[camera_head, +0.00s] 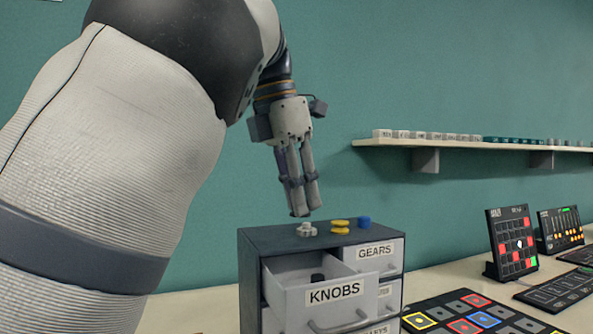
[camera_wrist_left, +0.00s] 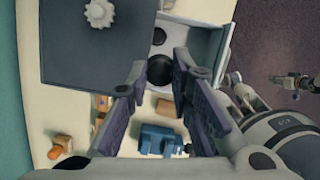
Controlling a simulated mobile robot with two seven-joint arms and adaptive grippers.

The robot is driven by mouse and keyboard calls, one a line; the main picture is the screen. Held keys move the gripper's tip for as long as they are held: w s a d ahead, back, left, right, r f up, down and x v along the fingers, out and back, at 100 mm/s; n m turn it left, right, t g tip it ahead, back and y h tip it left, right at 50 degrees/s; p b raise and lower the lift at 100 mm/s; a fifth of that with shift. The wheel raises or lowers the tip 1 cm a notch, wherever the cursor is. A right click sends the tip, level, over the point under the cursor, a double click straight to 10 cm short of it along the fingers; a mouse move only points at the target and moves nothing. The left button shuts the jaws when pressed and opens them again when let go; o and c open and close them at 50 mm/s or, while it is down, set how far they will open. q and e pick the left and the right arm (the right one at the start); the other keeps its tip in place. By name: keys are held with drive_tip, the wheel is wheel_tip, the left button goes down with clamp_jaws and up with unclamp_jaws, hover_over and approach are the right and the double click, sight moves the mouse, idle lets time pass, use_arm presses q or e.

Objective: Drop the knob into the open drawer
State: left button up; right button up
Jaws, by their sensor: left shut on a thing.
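My left gripper (camera_head: 300,213) is above the cabinet (camera_head: 252,270), pointing down, with its fingers close together. In the left wrist view a round black knob (camera_wrist_left: 160,71) sits between the fingertips, and the gripper is shut on it. The open drawer (camera_head: 293,297), labelled KNOBS, is pulled out at the cabinet's front, below and to the right of the fingertips. A dark knob (camera_head: 317,277) lies inside it. It also shows in the left wrist view (camera_wrist_left: 158,36). What looks like my right gripper (camera_wrist_left: 296,84) is small at the right edge of the left wrist view; its jaws are unclear.
The GEARS drawer (camera_head: 385,257) is shut. Button panels (camera_head: 470,318) stand right of the cabinet. A wall shelf (camera_head: 480,146) holds small pieces.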

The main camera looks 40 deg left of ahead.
use_arm(q)
drive_tip(key=shift+f, duration=0.8)
drive_tip(key=shift+s, duration=0.1)
drive_tip(key=o, duration=0.8)
drive_tip(key=v, duration=0.7)
drive_tip(key=shift+r, duration=0.25)
